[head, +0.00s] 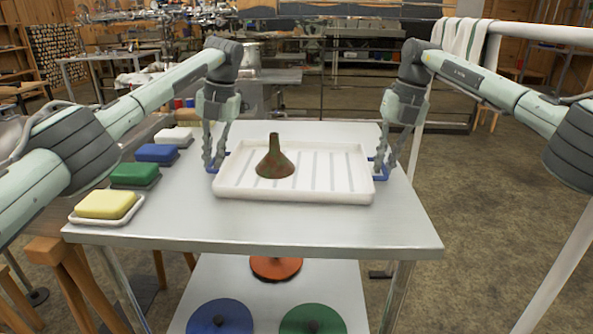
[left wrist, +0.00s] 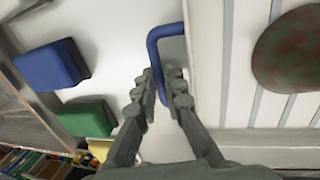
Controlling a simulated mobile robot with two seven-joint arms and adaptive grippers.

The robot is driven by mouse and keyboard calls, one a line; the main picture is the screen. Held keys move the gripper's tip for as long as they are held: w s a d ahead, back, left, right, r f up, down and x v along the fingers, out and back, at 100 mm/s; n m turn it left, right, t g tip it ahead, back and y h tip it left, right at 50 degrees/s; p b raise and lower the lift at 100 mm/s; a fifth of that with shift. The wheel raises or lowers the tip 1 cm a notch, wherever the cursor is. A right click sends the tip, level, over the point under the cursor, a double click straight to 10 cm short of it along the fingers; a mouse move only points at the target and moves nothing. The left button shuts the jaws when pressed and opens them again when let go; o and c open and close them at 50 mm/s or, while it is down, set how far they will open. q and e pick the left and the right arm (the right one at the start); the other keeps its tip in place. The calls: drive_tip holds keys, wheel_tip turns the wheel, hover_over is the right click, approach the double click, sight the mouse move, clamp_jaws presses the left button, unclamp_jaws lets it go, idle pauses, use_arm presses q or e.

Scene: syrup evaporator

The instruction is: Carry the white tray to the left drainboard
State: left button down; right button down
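The white tray (head: 325,195) has a ribbed floor and a blue handle at each end. It is level on or just above the metal table; I cannot tell which. A green and rust-brown funnel (head: 275,163) stands in it, spout up, left of its middle. My left gripper (head: 213,166) is closed around the left blue handle (left wrist: 153,42), which passes between its fingers in the left wrist view (left wrist: 163,78). My right gripper (head: 384,172) is at the right blue handle (head: 379,177), its fingers close together on it. I cannot make out which surface is the left drainboard.
The metal table (head: 270,232) has bare room in front of the tray. Along its left edge lie a yellow sponge (head: 104,204), a green sponge (head: 134,174), a blue sponge (head: 157,153) and a white one (head: 173,135). A lower shelf (head: 270,310) holds coloured discs.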

idle(0.4)
